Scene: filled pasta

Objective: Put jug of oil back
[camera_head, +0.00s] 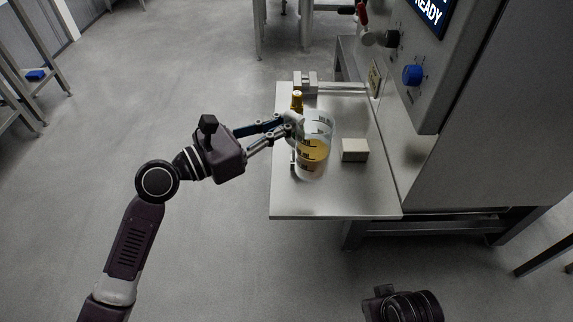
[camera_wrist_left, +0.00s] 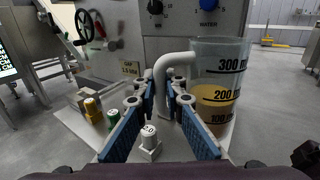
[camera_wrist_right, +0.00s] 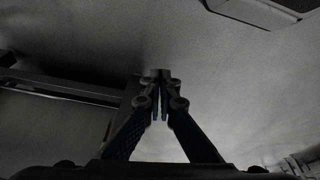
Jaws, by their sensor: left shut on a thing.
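The jug of oil (camera_head: 316,150) is a clear measuring jug with black marks and yellowish oil in its lower part. In the head view it is over the metal side shelf (camera_head: 335,202); I cannot tell whether it touches the shelf. My left gripper (camera_head: 292,124) is shut on the jug's handle from the left. The left wrist view shows the jug (camera_wrist_left: 218,82) upright at the right, its pale handle (camera_wrist_left: 163,72) between my left fingers (camera_wrist_left: 165,105). My right gripper (camera_wrist_right: 160,112) shows in its wrist view with the fingertips close together and nothing seen between them.
A pale block (camera_head: 354,150) lies on the shelf right of the jug. A yellow-capped bottle (camera_head: 297,100) and a metal fixture (camera_head: 306,82) are at the back. A small white weight (camera_wrist_left: 149,139) and a green-topped item (camera_wrist_left: 113,117) stand nearby. The machine with a blue knob (camera_head: 413,75) borders the shelf's right.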

